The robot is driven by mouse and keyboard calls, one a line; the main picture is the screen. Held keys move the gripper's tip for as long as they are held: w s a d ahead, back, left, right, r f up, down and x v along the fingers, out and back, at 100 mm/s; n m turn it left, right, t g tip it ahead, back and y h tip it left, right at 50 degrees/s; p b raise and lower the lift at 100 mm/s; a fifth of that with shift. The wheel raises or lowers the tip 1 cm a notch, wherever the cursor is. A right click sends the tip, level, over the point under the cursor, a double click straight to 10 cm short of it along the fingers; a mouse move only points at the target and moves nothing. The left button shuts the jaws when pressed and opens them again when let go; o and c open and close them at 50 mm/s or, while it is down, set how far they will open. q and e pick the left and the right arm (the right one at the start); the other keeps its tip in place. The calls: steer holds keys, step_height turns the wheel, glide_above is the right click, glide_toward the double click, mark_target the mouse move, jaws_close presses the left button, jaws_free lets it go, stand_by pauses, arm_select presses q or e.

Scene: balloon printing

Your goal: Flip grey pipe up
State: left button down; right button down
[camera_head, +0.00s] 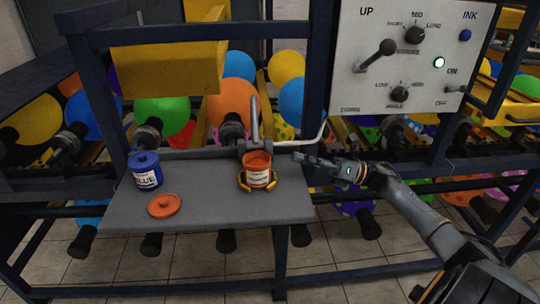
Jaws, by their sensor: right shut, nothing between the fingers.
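The grey pipe (254,121) stands upright at the back edge of the grey shelf, behind the open orange ink jar (259,170). The jar sits in a yellow holder (243,184). My right gripper (297,156) comes in from the right and is shut with nothing in it. Its tip is over the right end of the shelf, to the right of the pipe and the jar and apart from both. My left gripper is not in view.
A blue ink jar (146,170) and an orange lid (164,205) are on the left of the grey shelf (208,208). A control panel (400,65) with knobs is at upper right. Balloons on dark nozzles fill the back. A pale bent rod (317,136) is beside the post.

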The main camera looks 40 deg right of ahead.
mark_target(254, 124)
steer(key=p+x, duration=0.3)
steer(key=x, duration=0.4)
steer(key=shift+w+r, duration=0.1)
steer(key=shift+r, duration=0.1)
steer(key=shift+w+a, duration=0.45)
steer(key=shift+a, duration=0.1)
steer(key=shift+r, duration=0.1)
steer(key=shift+w+d+r+m+t+h+p, duration=0.15)
steer(key=shift+r+m+t+h+p, duration=0.2)
steer(key=shift+m, duration=0.25)
